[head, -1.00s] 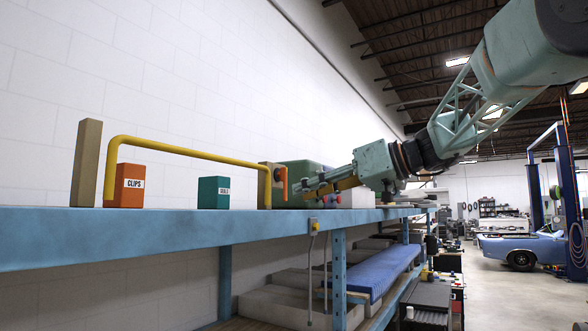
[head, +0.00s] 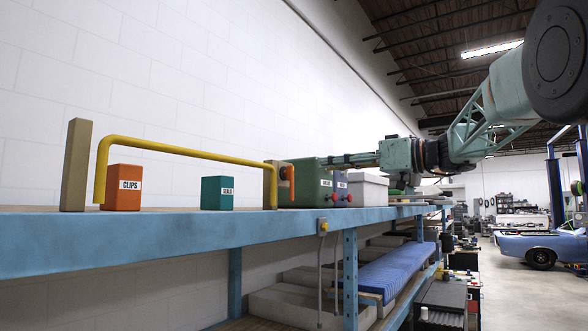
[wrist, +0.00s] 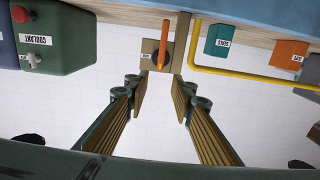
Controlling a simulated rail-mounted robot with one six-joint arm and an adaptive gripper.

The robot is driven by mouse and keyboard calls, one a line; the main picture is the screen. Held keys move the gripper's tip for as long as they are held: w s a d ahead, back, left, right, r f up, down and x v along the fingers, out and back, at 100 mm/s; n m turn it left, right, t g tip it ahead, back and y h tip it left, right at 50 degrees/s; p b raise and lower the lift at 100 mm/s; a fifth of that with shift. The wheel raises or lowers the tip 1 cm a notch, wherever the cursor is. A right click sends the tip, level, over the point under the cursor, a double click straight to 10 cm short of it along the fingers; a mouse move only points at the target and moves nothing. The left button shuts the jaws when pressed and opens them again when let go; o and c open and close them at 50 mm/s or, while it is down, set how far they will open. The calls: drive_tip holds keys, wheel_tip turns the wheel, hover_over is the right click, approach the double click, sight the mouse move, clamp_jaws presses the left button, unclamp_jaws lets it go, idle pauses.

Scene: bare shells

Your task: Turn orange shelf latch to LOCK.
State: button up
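The orange latch handle (head: 287,174) is on a tan block (head: 271,180) at the right end of the yellow rail. In the wrist view, which shows the shelf at the top, the orange latch handle (wrist: 166,35) runs from a dark pivot toward the shelf edge. A small label on the block is too small to read. My gripper (wrist: 163,88) is open and empty; its fingers point toward the block, apart from the handle. In the head view my gripper (head: 335,160) is level, right of the latch, beside the top of the green can.
The yellow rail (head: 185,150) spans an orange CLIPS box (head: 122,187) and a teal box (head: 217,193). A green COOLANT can (wrist: 60,38) with a red knob is beside the latch block. These stand on the blue shelf (head: 150,233). A white wall is behind.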

sight(293, 167)
drive_tip(key=shift+a, duration=0.1)
drive_tip(key=shift+p+x, duration=1.5)
drive_tip(key=shift+x, duration=5.3)
clamp_jaws()
